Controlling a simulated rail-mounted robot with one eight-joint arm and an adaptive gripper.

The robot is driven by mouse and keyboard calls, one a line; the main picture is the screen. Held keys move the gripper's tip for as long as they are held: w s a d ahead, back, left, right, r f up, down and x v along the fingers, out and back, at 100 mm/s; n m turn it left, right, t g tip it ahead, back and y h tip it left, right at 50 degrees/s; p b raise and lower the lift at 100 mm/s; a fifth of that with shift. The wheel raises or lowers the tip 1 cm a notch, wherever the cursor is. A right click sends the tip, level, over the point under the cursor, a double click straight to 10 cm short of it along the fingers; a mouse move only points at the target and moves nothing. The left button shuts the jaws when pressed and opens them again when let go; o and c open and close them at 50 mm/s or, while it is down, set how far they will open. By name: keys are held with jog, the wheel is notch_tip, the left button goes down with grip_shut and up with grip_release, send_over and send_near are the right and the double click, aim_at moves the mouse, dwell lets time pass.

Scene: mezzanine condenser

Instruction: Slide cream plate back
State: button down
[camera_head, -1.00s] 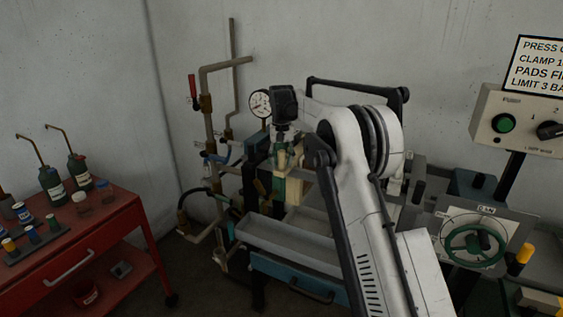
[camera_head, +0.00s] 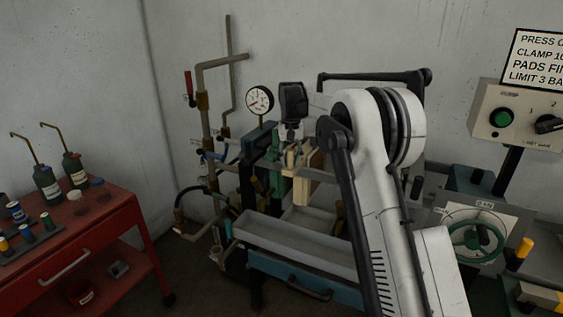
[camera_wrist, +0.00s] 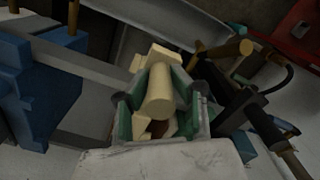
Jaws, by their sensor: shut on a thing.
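The cream plate (camera_head: 302,188) hangs upright in the press frame above the grey trough, to the right of a green plate (camera_head: 275,178). My gripper (camera_head: 292,150) is above it, pointing down. In the wrist view, the plate's cream round handle (camera_wrist: 159,92) lies between the fingers of my gripper (camera_wrist: 160,104), which are shut on it. Much of the plate's body is hidden under the handle and fingers. My arm hides the right part of the press.
The grey trough (camera_head: 290,240) runs below the plates. A pressure gauge (camera_head: 260,99) and pipes stand at the left. A red cart (camera_head: 85,240) with bottles is far left. A control box (camera_head: 515,122) and a green handwheel (camera_head: 477,247) are at the right.

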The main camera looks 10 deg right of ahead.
jog(key=s+d+b, duration=0.2)
jog(key=s+d, duration=0.6)
jog(key=d, duration=0.2)
jog(key=shift+s+b, duration=0.15)
jog(key=shift+b, duration=0.25)
jog(key=shift+d, duration=0.1)
jog(key=c, duration=1.5)
grip_release()
jog(key=shift+r, duration=0.1)
notch_tip(320, 180, up, 12)
jog(key=shift+f, duration=0.1)
